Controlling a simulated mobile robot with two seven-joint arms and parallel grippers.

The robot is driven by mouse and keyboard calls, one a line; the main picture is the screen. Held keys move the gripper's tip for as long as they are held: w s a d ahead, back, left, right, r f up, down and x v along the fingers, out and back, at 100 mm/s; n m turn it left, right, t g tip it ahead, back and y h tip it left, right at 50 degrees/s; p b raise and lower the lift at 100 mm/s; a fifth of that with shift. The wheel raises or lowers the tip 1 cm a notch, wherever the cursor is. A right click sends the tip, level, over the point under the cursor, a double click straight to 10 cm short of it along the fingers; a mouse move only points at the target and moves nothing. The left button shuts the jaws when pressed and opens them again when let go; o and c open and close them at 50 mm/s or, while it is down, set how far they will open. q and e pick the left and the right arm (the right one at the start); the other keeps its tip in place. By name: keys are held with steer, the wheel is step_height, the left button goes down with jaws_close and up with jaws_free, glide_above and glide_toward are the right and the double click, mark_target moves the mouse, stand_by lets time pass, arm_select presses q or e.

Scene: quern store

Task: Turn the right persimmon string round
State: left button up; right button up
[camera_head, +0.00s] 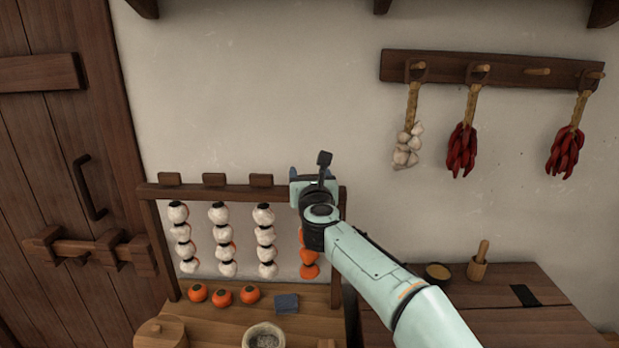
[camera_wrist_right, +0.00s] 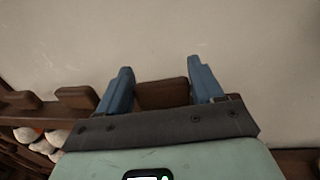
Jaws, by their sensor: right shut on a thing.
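The right persimmon string (camera_head: 309,271) hangs at the right end of a wooden rack (camera_head: 155,192). Its visible fruit is orange; its upper part is hidden behind my right arm. Three other strings, left (camera_head: 183,232), middle (camera_head: 222,240) and third (camera_head: 265,238), show mostly white fruit with a little orange at the edges. My right gripper (camera_head: 311,174) is at the rack's top bar above the right string. In the wrist view its blue fingers stand either side of a brown wooden block (camera_wrist_right: 163,94), shut on it. My left gripper is not in view.
Loose persimmons (camera_head: 221,296), a dark blue cloth (camera_head: 286,303), a stone bowl (camera_head: 263,337) and a round wooden lid (camera_head: 160,332) are on the bench below. A peg rail (camera_head: 510,72) with garlic and chillies hangs at right. A mortar (camera_head: 477,269) stands on the right bench.

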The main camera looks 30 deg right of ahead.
steer(key=n+t+y, duration=0.1)
steer(key=n+y, duration=0.1)
steer(key=y, duration=0.1)
steer(key=shift+d, duration=0.1)
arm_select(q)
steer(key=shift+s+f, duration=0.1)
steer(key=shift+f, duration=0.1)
arm_select(e)
steer(key=shift+n+y, duration=0.3)
steer(key=shift+y, duration=0.2)
steer(key=shift+n+y, duration=0.4)
steer(key=shift+y, duration=0.2)
steer(key=shift+n+t+y, duration=0.3)
steer(key=shift+y, duration=0.2)
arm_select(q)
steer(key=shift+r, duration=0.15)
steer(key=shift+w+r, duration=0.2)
arm_select(e)
steer(key=shift+n+y, duration=0.5)
steer(key=shift+y, duration=0.3)
steer(key=shift+r+n+y+p, duration=0.1)
steer(key=shift+n+y+p, duration=0.4)
steer(key=shift+y, duration=0.2)
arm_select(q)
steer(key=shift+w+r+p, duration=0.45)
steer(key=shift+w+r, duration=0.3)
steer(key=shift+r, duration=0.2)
arm_select(e)
steer(key=shift+n+y, duration=0.9)
steer(key=shift+y, duration=0.5)
